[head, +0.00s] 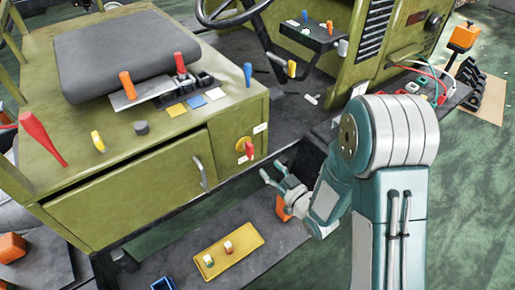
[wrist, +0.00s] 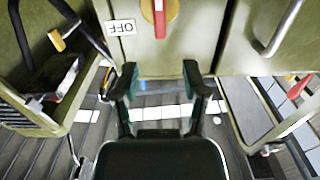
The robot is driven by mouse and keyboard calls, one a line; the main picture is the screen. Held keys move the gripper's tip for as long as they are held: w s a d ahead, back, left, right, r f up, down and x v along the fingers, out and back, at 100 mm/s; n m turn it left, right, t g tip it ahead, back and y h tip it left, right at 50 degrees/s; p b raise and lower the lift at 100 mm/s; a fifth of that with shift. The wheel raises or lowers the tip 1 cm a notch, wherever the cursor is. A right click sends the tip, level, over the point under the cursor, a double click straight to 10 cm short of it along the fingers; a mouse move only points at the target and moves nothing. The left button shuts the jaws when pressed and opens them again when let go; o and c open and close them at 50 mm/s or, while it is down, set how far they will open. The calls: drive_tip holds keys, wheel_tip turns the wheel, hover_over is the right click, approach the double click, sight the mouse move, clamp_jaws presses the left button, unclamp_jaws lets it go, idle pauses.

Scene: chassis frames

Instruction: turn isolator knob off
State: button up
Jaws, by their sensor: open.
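The isolator knob (head: 246,150) is a red handle on a yellow disc on the olive cabinet's front face, near its right end. In the wrist view the knob (wrist: 159,14) is cut by the top edge, its red handle upright in the picture. A white OFF label (wrist: 121,28) is on the panel to its left. My gripper (head: 273,171) is below and right of the knob in the head view, apart from it. In the wrist view both fingers of my gripper (wrist: 160,80) are spread, with nothing between them, and point toward the panel below the knob.
The olive cabinet (head: 130,187) has a metal handle (head: 199,172) left of the knob. Several coloured levers and a dark seat (head: 130,50) are on top. A yellow tray (head: 229,252) lies below on a dark platform. A steering wheel (head: 230,12) is behind.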

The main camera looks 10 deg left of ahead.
sight(253, 149)
drive_tip(key=x, duration=0.9)
drive_tip(key=shift+w+a, duration=0.25)
drive_tip(key=shift+w, duration=0.1)
drive_tip(key=shift+w+a, duration=0.25)
drive_tip(key=shift+a, duration=0.3)
drive_tip(key=shift+d, duration=0.2)
clamp_jaws()
